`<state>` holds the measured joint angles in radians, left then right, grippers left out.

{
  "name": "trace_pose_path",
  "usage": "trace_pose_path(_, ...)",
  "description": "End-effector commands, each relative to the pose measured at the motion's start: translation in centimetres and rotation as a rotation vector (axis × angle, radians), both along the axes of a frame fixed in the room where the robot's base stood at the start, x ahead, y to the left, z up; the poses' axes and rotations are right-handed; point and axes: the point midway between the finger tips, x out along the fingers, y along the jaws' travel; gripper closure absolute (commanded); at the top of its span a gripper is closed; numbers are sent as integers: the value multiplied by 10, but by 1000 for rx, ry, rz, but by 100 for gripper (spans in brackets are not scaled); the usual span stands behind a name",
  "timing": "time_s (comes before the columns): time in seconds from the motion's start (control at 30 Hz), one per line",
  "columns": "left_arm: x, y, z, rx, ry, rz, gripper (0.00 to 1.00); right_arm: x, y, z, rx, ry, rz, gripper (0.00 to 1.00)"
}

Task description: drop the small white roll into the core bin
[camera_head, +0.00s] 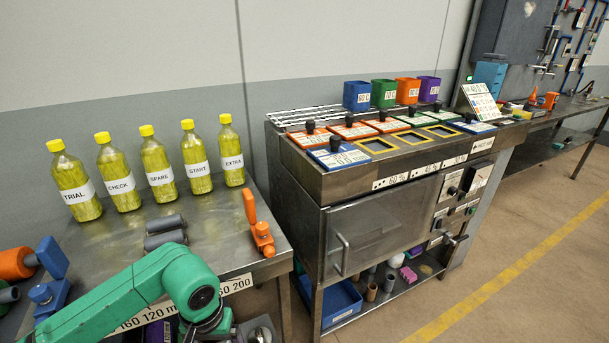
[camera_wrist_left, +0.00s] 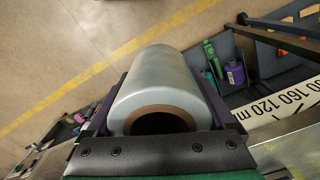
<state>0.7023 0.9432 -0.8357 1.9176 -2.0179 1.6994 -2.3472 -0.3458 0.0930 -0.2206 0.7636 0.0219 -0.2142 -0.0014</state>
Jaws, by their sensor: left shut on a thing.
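A whitish, film-wrapped roll with a brown cardboard core (camera_wrist_left: 160,85) fills the middle of the left wrist view. My left gripper (camera_wrist_left: 157,98) is shut on it, with a dark finger on each side. The roll's open core end faces the camera. In the head view my green left arm comes in at the bottom, and its gripper is mostly cut off by the lower edge. I cannot tell which container is the core bin. A blue open bin (camera_head: 343,300) stands on the lower shelf under the oven bench. My right gripper is not in view.
Several yellow bottles (camera_head: 159,178) stand on the left table, with grey rolls (camera_head: 165,232) and an orange clamp (camera_head: 261,236) in front. The oven bench (camera_head: 350,240) carries lidded slots and small coloured bins (camera_head: 385,93). Open floor (camera_head: 540,230) lies to the right.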

Motion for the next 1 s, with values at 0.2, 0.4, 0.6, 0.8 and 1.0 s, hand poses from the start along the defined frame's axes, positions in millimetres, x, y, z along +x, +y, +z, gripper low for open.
trace_pose_path(0.2, -2, 0, 28, 2, 0, -32, 82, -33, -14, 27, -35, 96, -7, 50)
trace_pose_path(0.4, -1, 0, 24, 1, -1, -32, 82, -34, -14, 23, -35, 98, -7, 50)
trace_pose_path(0.6, -3, 0, 10, 0, 5, -27, 82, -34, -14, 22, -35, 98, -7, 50)
trace_pose_path(0.8, -26, -1, -85, -2, 12, -18, 82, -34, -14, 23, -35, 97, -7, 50)
trace_pose_path(1.0, -42, 1, -127, 3, 0, -31, 82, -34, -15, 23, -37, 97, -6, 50)
